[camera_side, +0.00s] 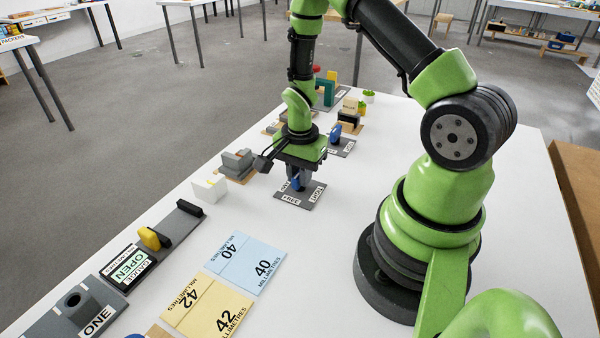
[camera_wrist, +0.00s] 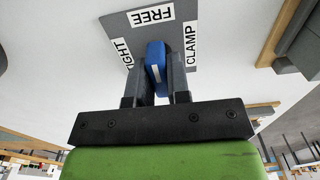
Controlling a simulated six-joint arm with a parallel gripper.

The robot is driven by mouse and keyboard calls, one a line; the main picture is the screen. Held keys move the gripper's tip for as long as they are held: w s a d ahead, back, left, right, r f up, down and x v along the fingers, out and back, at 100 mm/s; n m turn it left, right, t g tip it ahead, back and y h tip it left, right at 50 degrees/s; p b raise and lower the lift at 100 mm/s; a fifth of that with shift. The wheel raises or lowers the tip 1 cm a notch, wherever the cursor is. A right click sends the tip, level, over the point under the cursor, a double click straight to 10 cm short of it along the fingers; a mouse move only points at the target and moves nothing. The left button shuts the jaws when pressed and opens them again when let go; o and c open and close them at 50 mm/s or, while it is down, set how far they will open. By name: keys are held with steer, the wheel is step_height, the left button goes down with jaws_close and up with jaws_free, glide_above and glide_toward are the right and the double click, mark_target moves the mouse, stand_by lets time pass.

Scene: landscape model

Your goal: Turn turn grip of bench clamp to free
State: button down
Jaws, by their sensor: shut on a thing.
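The blue turn grip (camera_wrist: 156,56) stands on the grey plate of the bench clamp (camera_wrist: 110,22). The plate bears the labels FREE, CLAMP and one partly hidden that ends in "IGHT". My gripper (camera_wrist: 158,72) points down over the plate and is shut on the grip, one finger on each side. In the wrist view the grip runs nearly up and down the picture, its far end towards FREE, with a white mark on it. In the side view the grip (camera_side: 296,183) is mostly hidden by my fingers, and the plate (camera_side: 307,205) lies on the white table.
A white block (camera_side: 209,191) and a grey stepped part (camera_side: 238,161) stand left of the plate. Blue (camera_side: 250,262) and yellow (camera_side: 206,305) cards lie nearer the camera. Another plate with a blue handle (camera_side: 336,131) stands behind. The table right of the plate is clear up to my base.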

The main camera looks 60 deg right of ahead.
steer(key=c, duration=1.1)
jaws_free()
step_height(320, 180, up, 10)
steer(key=shift+r, duration=0.15)
steer(key=s+a+r+n+t, duration=0.2)
steer(key=s+a+r+n, duration=0.1)
steer(key=r, duration=0.3)
steer(key=s+a+r+n+t+y, duration=0.1)
steer(key=s+a+r+n+t, duration=0.1)
steer(key=s+a+r+n, duration=0.2)
steer(key=s+a+r+n+t+y, duration=0.1)
steer(key=s+a+r+n+t, duration=0.2)
steer(key=a+r+n, duration=0.2)
steer(key=shift+s+a+r+n, duration=0.15)
steer(key=shift+r+n, duration=0.2)
steer(key=shift+r, duration=0.3)
steer(key=shift+s+a+r+n, duration=0.1)
steer(key=shift+r+n, duration=0.3)
steer(key=shift+r, duration=0.25)
steer(key=shift+s+a+r+n, duration=0.15)
steer(key=shift+r+n, duration=0.2)
steer(key=shift+r, duration=0.3)
